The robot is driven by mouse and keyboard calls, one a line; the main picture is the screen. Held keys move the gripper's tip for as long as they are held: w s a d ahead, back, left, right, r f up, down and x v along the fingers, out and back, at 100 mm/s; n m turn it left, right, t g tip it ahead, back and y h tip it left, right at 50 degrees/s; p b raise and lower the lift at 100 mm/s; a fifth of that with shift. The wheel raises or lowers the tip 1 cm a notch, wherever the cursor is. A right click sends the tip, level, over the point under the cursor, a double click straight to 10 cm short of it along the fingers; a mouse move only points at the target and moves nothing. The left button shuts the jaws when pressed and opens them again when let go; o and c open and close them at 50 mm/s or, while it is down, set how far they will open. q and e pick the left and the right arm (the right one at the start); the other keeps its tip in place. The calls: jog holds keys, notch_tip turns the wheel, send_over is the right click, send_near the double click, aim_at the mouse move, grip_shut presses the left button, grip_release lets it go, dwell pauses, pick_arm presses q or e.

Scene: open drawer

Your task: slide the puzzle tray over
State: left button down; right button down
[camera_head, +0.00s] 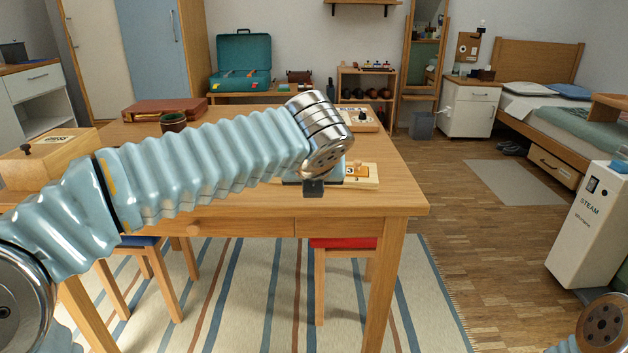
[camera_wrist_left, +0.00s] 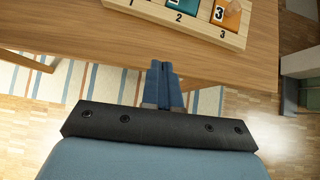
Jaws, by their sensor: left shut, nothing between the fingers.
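The puzzle tray (camera_head: 371,181) is a light wooden board on the table near its front right corner; my left arm hides much of it in the head view. In the left wrist view, the tray (camera_wrist_left: 213,37) lies at the top with numbered slots 1, 2 and 3, and an orange piece (camera_wrist_left: 231,14) with a knob sits at 3. My left gripper (camera_wrist_left: 163,66) is shut and empty, its blue fingertips over the table's front edge, apart from the tray on its near side. In the head view, its dark part (camera_head: 314,188) shows below the wrist. My right gripper is out of view.
The wooden table (camera_head: 392,200) has a front drawer (camera_head: 255,224). A labelled wooden box (camera_head: 365,121) stands behind my left wrist. A chess box (camera_head: 50,158), a brown case (camera_head: 165,109) and a dark round cup (camera_head: 173,122) are at the left.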

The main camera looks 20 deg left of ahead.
aim_at(312, 204)
pick_arm(q)
jog(key=x, duration=0.6)
jog(key=shift+s+f+b, duration=0.1)
jog(key=shift+b, duration=0.3)
jog(key=shift+w+a, duration=0.3)
jog(key=shift+w, duration=0.65)
jog(key=shift+w+a, duration=0.3)
jog(key=shift+w, duration=0.65)
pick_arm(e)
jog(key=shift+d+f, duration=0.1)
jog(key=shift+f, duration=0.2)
pick_arm(q)
jog(key=shift+r+p, duration=0.25)
jog(key=shift+p, duration=0.1)
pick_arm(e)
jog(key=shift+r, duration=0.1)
